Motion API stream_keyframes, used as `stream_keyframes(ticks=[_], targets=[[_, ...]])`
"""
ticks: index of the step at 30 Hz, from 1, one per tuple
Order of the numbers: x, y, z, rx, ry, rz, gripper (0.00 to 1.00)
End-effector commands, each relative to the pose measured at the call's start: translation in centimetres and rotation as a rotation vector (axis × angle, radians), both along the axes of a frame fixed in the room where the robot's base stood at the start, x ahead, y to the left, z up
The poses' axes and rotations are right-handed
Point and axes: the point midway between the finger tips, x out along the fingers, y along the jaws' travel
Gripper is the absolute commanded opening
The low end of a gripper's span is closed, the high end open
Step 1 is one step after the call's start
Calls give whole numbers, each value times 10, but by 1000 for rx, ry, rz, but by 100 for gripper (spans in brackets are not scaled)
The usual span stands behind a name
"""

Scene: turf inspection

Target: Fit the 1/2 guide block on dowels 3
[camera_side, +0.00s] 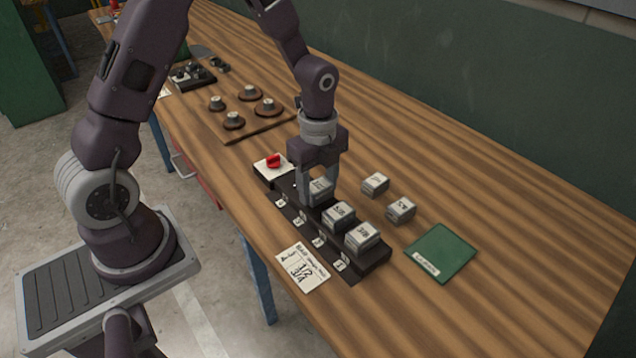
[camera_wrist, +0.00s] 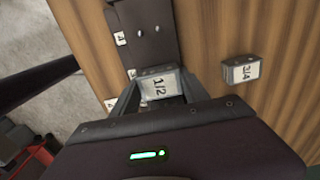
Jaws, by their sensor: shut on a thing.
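My gripper (camera_side: 319,190) is shut on the grey 1/2 guide block (camera_wrist: 158,86), with one finger on each side of it. The block also shows in the side view (camera_side: 320,185), label up, low over the black rail (camera_side: 375,262). It is behind the two blocks seated at the near end, around the third place from that end. The fingers and block hide the dowels under it, so I cannot tell whether it is seated or just above them.
Two grey blocks (camera_side: 338,215) (camera_side: 362,236) sit on the rail. Two loose blocks (camera_side: 375,184) (camera_side: 400,209) lie to its right, near a green mat (camera_side: 441,252). A handwritten card (camera_side: 302,268) lies in front. A red knob (camera_side: 273,160) is at the rail's far end.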

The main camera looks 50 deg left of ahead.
Motion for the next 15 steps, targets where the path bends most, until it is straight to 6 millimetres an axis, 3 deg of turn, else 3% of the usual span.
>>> stream_keyframes(ticks=[15], targets=[[0, 0, -13, 0, 0, -1, 6]])
